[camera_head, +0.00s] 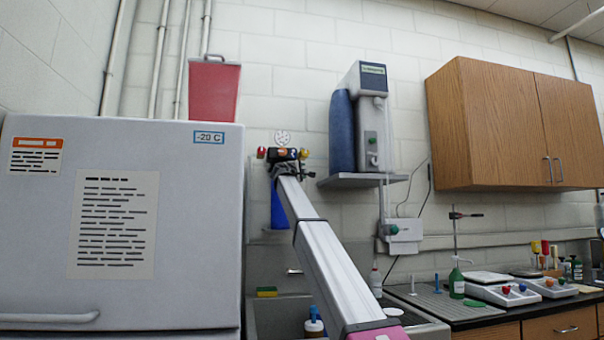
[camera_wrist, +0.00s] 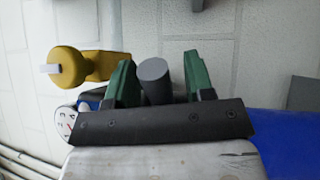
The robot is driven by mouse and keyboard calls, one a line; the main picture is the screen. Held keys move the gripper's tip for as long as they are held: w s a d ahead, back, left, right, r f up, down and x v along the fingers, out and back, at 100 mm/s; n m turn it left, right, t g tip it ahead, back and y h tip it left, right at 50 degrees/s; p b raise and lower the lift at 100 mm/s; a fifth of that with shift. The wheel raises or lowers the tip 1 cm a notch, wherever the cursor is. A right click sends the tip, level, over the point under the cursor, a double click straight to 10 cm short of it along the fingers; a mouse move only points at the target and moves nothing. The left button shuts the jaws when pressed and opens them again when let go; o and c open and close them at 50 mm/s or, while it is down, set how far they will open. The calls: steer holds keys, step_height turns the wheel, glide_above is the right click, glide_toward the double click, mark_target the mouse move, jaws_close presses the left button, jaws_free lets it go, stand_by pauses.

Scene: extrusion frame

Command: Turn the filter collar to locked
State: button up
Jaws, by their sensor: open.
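A blue filter housing (camera_head: 278,212) hangs on the wall in the head view, partly hidden by my arm. It also shows in the wrist view (camera_wrist: 290,140), running behind my gripper. My gripper (camera_head: 290,155) is at its top, in front of the wall. In the wrist view my gripper (camera_wrist: 158,62) is open, one green finger on each side of a grey round stub (camera_wrist: 155,78). I cannot tell whether the stub touches a finger or belongs to the collar. The collar itself is mostly hidden behind my gripper, so its position is unclear.
A yellow-handled valve (camera_wrist: 70,68) sits beside my left finger in the wrist view. A shelf (camera_head: 362,181) with a dispenser is to the right. A large freezer (camera_head: 200,240) fills the left.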

steer(key=shift+w+d, duration=0.15)
steer(key=shift+w, duration=0.1)
steer(key=shift+c, duration=0.4)
jaws_close()
steer(key=shift+s, duration=0.1)
steer(key=shift+s+a+r+m+g+h, duration=0.1)
steer(key=shift+s+a+m+g+h, duration=0.1)
steer(key=shift+s+m+g+h, duration=0.35)
steer(key=shift+s+a+f+m+g+h, duration=0.1)
steer(key=shift+s+a+m+g+h, duration=0.25)
steer(key=shift+h, duration=0.5)
steer(key=shift+s+a+r+m+g+h, duration=0.1)
steer(key=shift+s+m+g+h, duration=0.1)
steer(key=shift+m+g+h, duration=0.4)
steer(key=shift+s+a+m+g+h, duration=0.45)
steer(key=shift+m+g+h, duration=0.2)
steer(key=shift+g+h, duration=0.2)
steer(key=shift+s+a+m+g+h, duration=0.3)
steer(key=shift+s+m+g+h, duration=0.2)
steer(key=shift+m+g+h, duration=0.35)
steer(key=shift+s+a+m+g+h, duration=0.45)
steer(key=shift+g+h, duration=0.25)
steer(key=shift+g, duration=0.3)
steer(key=shift+s, duration=0.1)
